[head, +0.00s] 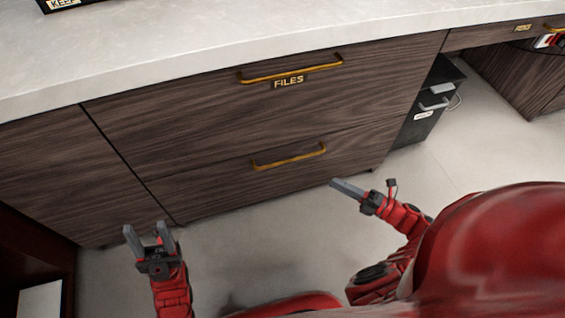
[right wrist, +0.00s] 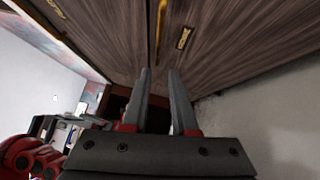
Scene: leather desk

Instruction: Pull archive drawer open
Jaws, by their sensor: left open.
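Two dark wood drawers stand one above the other under the pale top in the head view. The upper drawer (head: 200,115) has a brass handle (head: 290,70) and a label reading FILES (head: 289,82). The lower drawer (head: 220,180) has a brass handle (head: 288,157) and no label that I can see. Both look shut. My left gripper (head: 145,232) is open and empty, low before the cabinet's left part. My right gripper (head: 348,188) is right of and below the lower handle, apart from it. The right wrist view shows its fingers (right wrist: 160,75) apart and empty, a brass handle (right wrist: 160,28) beyond.
The pale desktop (head: 200,45) overhangs the drawers. A dark box-like unit (head: 425,110) stands on the floor right of the drawers. A plain wood panel (head: 60,175) is at the left. The pale floor (head: 260,225) before the drawers is clear apart from my body.

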